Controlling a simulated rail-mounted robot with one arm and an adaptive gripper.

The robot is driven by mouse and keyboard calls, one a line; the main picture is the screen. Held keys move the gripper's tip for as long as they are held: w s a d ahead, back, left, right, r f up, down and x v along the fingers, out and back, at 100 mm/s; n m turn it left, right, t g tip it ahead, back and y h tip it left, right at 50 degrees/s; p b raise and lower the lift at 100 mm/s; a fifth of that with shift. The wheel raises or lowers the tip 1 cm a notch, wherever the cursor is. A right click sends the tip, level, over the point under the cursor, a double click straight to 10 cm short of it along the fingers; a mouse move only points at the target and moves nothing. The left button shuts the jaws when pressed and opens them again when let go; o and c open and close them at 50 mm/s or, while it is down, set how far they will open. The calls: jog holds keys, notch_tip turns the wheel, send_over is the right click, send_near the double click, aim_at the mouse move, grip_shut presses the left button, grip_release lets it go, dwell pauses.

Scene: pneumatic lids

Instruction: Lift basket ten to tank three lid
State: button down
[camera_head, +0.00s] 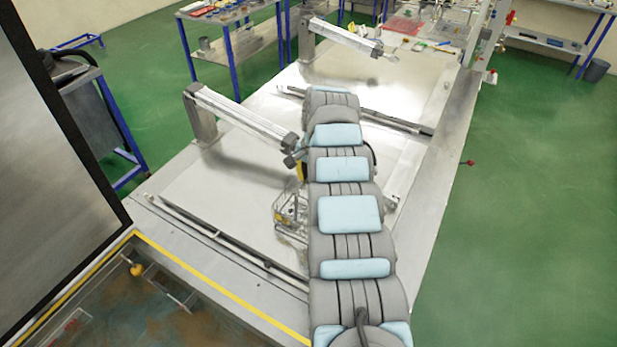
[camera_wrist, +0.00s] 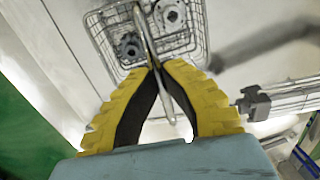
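The wire basket (camera_head: 290,212) is at the right side of the nearer metal lid (camera_head: 215,190) in the head view, partly hidden by my arm. In the wrist view the basket (camera_wrist: 196,57) holds a dark toothed part and a bright round metal part. Its metal handle (camera_wrist: 143,22) passes between the yellow fingers of my gripper (camera_wrist: 156,66). The fingertips meet on the handle. In the head view my gripper is mostly hidden behind the arm. I cannot tell whether the basket touches the lid, nor read any tank or basket number.
A pneumatic cylinder (camera_head: 240,117) reaches over the nearer lid, close to my arm. A second cylinder (camera_head: 343,37) reaches over the farther lid (camera_head: 385,85). An open tank (camera_head: 130,305) with a yellow edge lies at lower left. Green floor (camera_head: 520,200) is clear at right.

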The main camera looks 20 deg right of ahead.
jog(key=shift+f+b, duration=0.3)
jog(key=shift+f, duration=0.15)
dwell(0.5)
jog(key=c, duration=1.2)
grip_release()
jog(key=shift+o, duration=0.2)
jog(key=shift+d+r, duration=0.2)
jog(key=shift+r, duration=0.85)
notch_tip(320, 180, up, 22)
jog(key=s+p, duration=0.1)
jog(key=p, duration=0.7)
jog(key=shift+s+d+f, duration=0.15)
jog(key=shift+d, duration=0.2)
